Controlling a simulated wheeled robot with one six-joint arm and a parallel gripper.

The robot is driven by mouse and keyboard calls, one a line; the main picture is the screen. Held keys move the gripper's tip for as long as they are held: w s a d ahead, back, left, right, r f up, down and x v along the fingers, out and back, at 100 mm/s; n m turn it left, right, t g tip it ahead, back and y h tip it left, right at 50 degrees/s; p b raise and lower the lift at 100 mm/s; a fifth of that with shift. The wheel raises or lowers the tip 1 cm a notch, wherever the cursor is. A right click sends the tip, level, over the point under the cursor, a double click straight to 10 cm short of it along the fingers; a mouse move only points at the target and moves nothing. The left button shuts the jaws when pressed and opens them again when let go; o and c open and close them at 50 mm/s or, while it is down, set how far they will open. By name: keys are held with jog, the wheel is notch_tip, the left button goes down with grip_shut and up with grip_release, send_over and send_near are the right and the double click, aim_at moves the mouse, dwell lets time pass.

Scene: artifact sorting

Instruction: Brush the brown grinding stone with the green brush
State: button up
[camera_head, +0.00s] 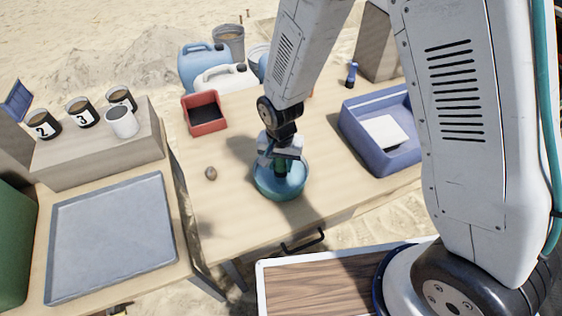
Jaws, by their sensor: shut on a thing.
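My gripper (282,160) is over the teal bowl (266,189) on the wooden table. It is shut on a dark green upright thing, which looks like the green brush (282,172); its lower end is down inside the bowl. Whether the brush touches the bowl's bottom or any water cannot be told. A small brown stone (211,173), which looks like the grinding stone, lies on the table to the left of the bowl, apart from it.
A red tray (204,127) stands behind the stone. A blue bin (353,132) with a white sheet is to the right. A grey tray (70,232) and several cups on a block (80,160) are at the left. Jugs (205,68) stand behind. The table's front left is clear.

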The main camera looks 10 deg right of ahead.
jog(key=shift+f, duration=0.5)
